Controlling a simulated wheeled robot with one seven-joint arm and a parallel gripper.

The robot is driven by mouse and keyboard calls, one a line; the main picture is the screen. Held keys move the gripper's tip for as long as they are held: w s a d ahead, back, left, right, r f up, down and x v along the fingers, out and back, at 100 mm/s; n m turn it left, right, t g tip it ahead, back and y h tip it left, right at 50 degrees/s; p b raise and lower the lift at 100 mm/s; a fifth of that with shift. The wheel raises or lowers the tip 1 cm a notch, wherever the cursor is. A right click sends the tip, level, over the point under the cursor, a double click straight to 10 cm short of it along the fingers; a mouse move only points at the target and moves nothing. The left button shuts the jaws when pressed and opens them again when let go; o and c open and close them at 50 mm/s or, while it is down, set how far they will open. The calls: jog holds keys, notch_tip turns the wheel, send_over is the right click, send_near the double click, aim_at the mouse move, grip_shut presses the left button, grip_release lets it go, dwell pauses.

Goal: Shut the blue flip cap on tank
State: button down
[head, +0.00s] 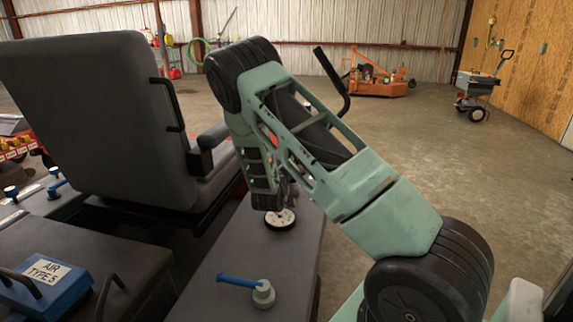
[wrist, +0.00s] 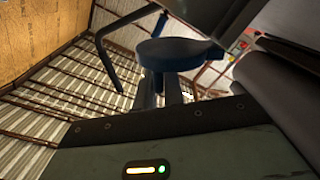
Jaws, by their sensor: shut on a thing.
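The blue flip cap (wrist: 180,54) is a round dark-blue disc in the upper middle of the wrist view. My gripper (wrist: 162,90) reaches up to it there, with its dark fingers shut on the cap's lower edge. In the head view my gripper (head: 287,194) points down just above a pale round neck with a black rim (head: 280,220) on the grey tank top (head: 222,250). The cap is hidden behind my gripper and arm in that view, so its exact tilt is unclear.
A blue lever on a grey fitting (head: 262,293) stands nearer on the tank top. A black seat (head: 90,115) rises to the left, with its armrest (head: 212,137) close to my arm. A blue box (head: 45,284) sits at lower left.

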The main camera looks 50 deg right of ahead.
jog(key=c, duration=1.5)
grip_release()
jog(key=shift+s, duration=0.1)
jog(key=p+v, duration=0.1)
jog(key=v, duration=1.6)
jog(key=shift+s+a, duration=0.1)
jog(key=shift+a, duration=0.05)
